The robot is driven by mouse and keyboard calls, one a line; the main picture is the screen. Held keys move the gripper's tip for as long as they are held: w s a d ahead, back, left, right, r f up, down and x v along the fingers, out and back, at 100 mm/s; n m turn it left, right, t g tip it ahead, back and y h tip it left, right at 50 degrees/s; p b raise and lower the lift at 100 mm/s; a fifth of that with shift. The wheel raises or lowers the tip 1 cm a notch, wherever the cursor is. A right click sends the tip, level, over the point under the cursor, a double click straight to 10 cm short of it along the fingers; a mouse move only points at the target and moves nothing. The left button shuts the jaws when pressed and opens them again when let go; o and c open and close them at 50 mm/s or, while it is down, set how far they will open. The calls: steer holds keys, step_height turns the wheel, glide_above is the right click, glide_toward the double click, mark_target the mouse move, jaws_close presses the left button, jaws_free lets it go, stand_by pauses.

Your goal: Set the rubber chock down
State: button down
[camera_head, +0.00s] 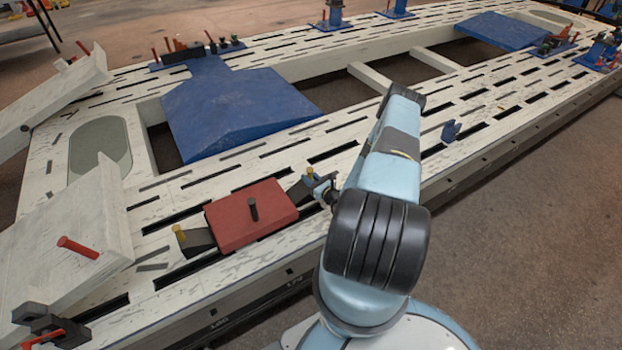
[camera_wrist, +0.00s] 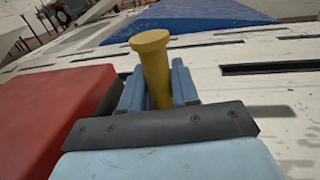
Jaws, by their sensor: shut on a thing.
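The rubber chock (camera_head: 300,191) is a small black wedge with a yellow peg handle, just right of a red block (camera_head: 240,222) on the pale slotted bench (camera_head: 345,135). My gripper (camera_head: 318,181) is shut on its yellow handle. In the wrist view the yellow handle (camera_wrist: 150,62) stands between my blue fingers (camera_wrist: 155,90), tilted slightly. The chock's dark body is mostly hidden there behind my fingers and the dark bar. It is low at the bench top; I cannot tell whether its underside touches.
A second black chock (camera_head: 200,239) with a yellow handle sits left of the red block. A blue sloped plate (camera_head: 235,112) lies behind, beside open gaps in the frame. A small blue piece (camera_head: 451,131) stands to the right.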

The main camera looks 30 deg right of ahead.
steer(key=shift+f, duration=0.2)
steer(key=c, duration=0.8)
jaws_free()
steer(key=shift+c, duration=0.2)
